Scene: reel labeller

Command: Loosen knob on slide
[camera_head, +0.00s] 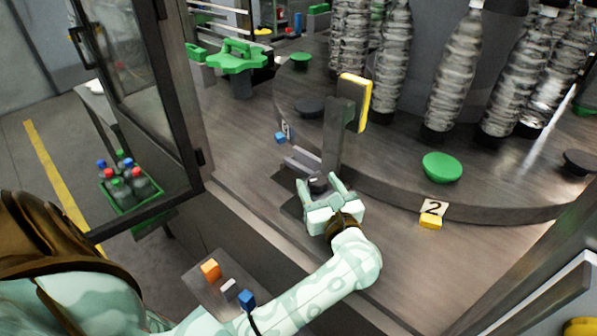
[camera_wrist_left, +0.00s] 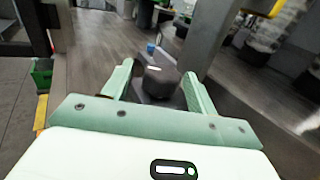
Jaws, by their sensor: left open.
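A small dark knob (camera_head: 318,183) sits on the slide (camera_head: 301,160), at the foot of an upright grey post (camera_head: 333,130) with a yellow-edged head. My left gripper (camera_head: 321,186) is open, with its two fingers on either side of the knob. In the left wrist view the knob (camera_wrist_left: 160,82) shows as a dark cylinder with a light mark on top, between the open fingers (camera_wrist_left: 158,82). I cannot tell whether the fingers touch it. My right gripper is not in view.
A round platform (camera_head: 400,175) with wrapped bottles (camera_head: 453,75) stands behind and right. A green star wheel (camera_head: 237,57) is at the back. A yellow block with a "2" tag (camera_head: 431,221) sits right of my gripper. An open glass door (camera_head: 140,100) stands left.

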